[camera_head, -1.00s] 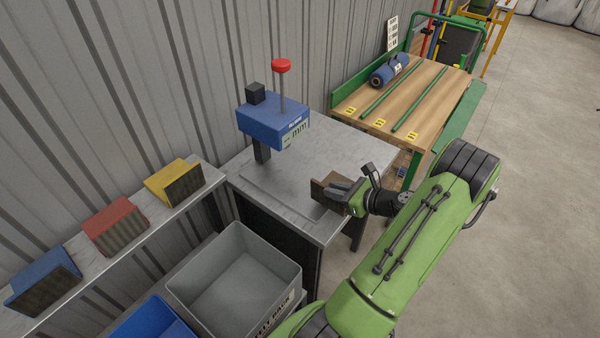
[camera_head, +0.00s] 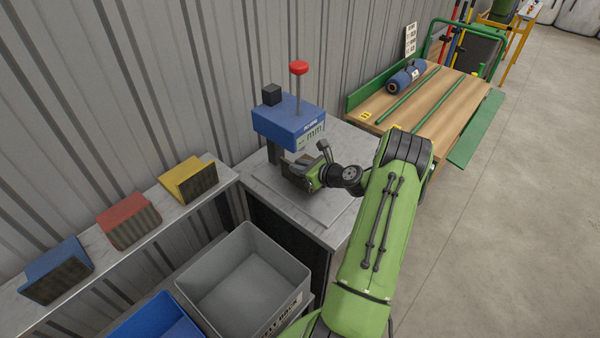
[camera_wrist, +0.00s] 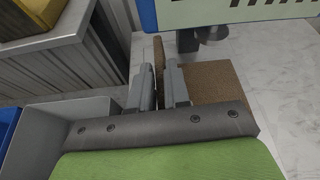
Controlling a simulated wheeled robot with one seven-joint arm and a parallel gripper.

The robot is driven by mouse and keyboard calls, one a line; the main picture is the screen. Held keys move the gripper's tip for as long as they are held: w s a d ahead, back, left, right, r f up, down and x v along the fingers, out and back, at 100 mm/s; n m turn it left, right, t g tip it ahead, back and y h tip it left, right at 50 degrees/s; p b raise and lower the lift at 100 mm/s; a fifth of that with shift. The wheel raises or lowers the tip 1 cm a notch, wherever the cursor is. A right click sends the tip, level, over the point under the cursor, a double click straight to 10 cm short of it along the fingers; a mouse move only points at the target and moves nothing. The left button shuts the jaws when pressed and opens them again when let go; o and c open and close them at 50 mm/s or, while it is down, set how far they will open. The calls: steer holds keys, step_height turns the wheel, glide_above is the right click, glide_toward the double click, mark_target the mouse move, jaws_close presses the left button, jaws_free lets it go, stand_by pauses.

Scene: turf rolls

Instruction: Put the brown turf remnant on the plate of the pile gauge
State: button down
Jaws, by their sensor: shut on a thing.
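My gripper (camera_head: 309,179) is shut on the brown turf remnant (camera_head: 292,166), just in front of and below the gauge's blue head. In the wrist view, the fingers (camera_wrist: 160,82) pinch the remnant's thin upright part, and its broad brown flat part (camera_wrist: 218,82) extends to the right. The pile gauge (camera_head: 287,122) has a blue head, a red knob on a rod and a dark post. Its thin grey plate (camera_head: 322,207) lies on the metal table under the remnant. A round grey foot (camera_wrist: 212,32) hangs beyond the flat part. I cannot tell whether the remnant touches the plate.
Blue (camera_head: 57,270), red (camera_head: 128,222) and yellow (camera_head: 189,181) pieces stand on the shelf at left. A grey bin (camera_head: 243,278) and a blue bin (camera_head: 153,318) stand below it. A wooden bench (camera_head: 440,105) with a blue roll (camera_head: 406,77) is behind right.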

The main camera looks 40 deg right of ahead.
steer(key=shift+f, duration=1.3)
steer(key=c, duration=1.1)
jaws_free()
steer(key=shift+r, duration=0.1)
steer(key=a+v, duration=0.1)
steer(key=v, duration=1.1)
steer(key=w+a+r+n+g+y, duration=0.1)
steer(key=w+a+r+n+g, duration=0.15)
steer(key=a+r+n, duration=0.5)
steer(key=w+a+r+n+g+y, duration=0.1)
steer(key=w+a+r+n+g, duration=0.2)
steer(key=a+n, duration=0.9)
steer(key=s+a+r+n+g+h, duration=0.1)
steer(key=s+a+r+n, duration=0.3)
steer(key=s, duration=0.6)
steer(key=s+a+r+n+g+h, duration=0.1)
steer(key=s+a+r+n, duration=0.3)
steer(key=s+a+n, duration=0.5)
steer(key=shift+s+r+n+h+p, duration=0.3)
steer(key=shift+s+r+n+h, duration=0.1)
steer(key=shift+n, duration=0.65)
